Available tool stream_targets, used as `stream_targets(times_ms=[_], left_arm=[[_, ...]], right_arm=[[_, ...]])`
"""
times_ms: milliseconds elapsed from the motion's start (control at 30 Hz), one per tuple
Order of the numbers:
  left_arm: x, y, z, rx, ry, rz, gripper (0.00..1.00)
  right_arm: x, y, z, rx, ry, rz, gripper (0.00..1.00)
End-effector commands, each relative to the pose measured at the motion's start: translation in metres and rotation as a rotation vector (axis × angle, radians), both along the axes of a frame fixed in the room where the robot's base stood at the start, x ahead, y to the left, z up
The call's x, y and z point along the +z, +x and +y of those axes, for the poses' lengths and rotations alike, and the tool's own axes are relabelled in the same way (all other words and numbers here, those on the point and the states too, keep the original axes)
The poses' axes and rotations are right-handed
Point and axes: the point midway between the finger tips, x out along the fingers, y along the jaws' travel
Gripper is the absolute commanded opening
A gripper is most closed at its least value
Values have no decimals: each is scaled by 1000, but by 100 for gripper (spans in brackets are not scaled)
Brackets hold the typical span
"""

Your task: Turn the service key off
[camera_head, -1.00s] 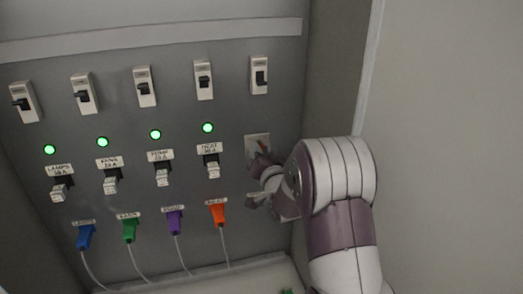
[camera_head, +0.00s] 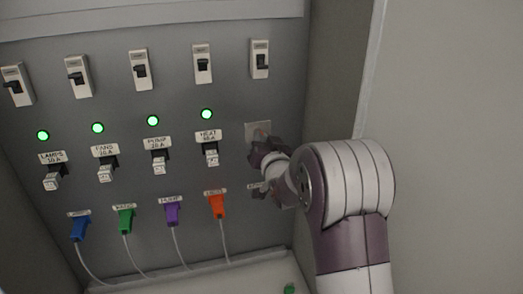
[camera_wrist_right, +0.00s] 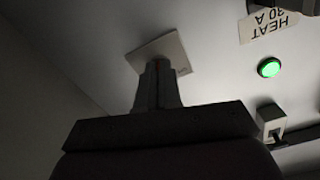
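The service key's pale square plate (camera_head: 258,130) is on the right part of the grey panel, right of the row of green lamps. The plate also shows in the wrist view (camera_wrist_right: 174,46). My right gripper (camera_head: 262,157) is at the plate and covers most of the key. The key's angle is hard to tell. My left gripper is not in view.
Several switches (camera_head: 202,64) line the panel's top. Lit green lamps (camera_head: 207,114), labelled fuse blocks (camera_head: 210,153) and coloured plugs (camera_head: 217,206) with hanging cables are left of my right gripper. A cabinet wall (camera_head: 333,80) stands close on the right.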

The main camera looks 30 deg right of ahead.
Motion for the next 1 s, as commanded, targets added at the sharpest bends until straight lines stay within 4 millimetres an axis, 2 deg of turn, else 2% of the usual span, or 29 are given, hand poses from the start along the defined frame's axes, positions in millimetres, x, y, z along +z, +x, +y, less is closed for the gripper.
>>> stream_targets(times_ms=[33,500,700,1000], left_arm=[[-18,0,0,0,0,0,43],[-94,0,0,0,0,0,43],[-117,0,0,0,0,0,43],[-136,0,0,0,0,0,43]], right_arm=[[-5,0,-1,-1,-42,-2,0],[-3,0,0,-2,-469,99,0],[-2,0,0,-2,-615,137,0],[2,0,0,-2,-755,170,0]])
